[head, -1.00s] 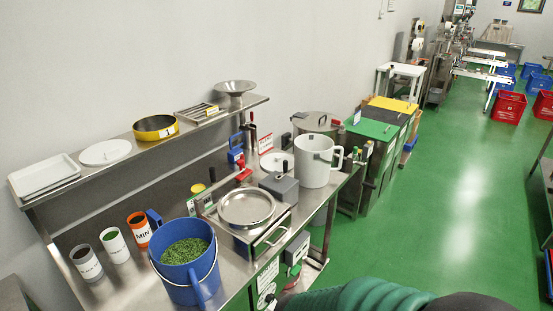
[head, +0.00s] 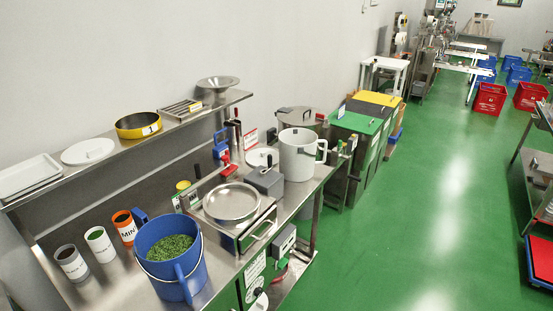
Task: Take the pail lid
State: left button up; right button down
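A white round lid-like disc (head: 88,151) with a small raised grip lies flat on the upper steel shelf at the left. I take it to be the pail lid, though nothing marks it as such. A blue pail (head: 172,264) with a wire handle stands uncovered on the bench below, with green leaf (head: 170,246) inside. Another white round piece (head: 262,157) lies farther back on the bench, partly hidden by a grey block. Neither of my grippers is in view.
The upper shelf (head: 110,131) also holds a white tray (head: 28,176), a yellow-rimmed sieve (head: 138,125) and a steel bowl (head: 216,84). Several small cups, a round steel pan (head: 231,201) and a white jug (head: 297,156) crowd the bench.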

aim_at(257, 157)
jog(key=i+l+z, duration=0.65)
jog(key=i+z, duration=0.2)
jog(key=i, duration=0.25)
jog(key=i+l+z, duration=0.1)
jog(key=i, duration=0.75)
jog(key=i+l+z, duration=0.1)
jog(key=i+l, duration=0.15)
jog(key=i, duration=0.6)
jog(key=i+u, duration=0.3)
jog(key=u, duration=0.2)
jog(key=i+l+u, duration=0.2)
jog(key=u, duration=0.3)
jog(key=i+l+u, duration=0.55)
jog(key=u, duration=0.4)
jog(key=i+l+u, duration=0.15)
jog(key=u, duration=0.25)
jog(key=i+l+u, duration=0.1)
jog(key=l+u, duration=0.15)
jog(key=u, duration=0.15)
jog(key=i+l+u, duration=0.1)
jog(key=l+u, duration=0.15)
jog(key=u, duration=0.15)
jog(key=l+u, duration=0.25)
jog(key=u, duration=0.15)
jog(key=l+u, duration=0.4)
jog(key=i+j, duration=0.2)
jog(key=i, duration=0.2)
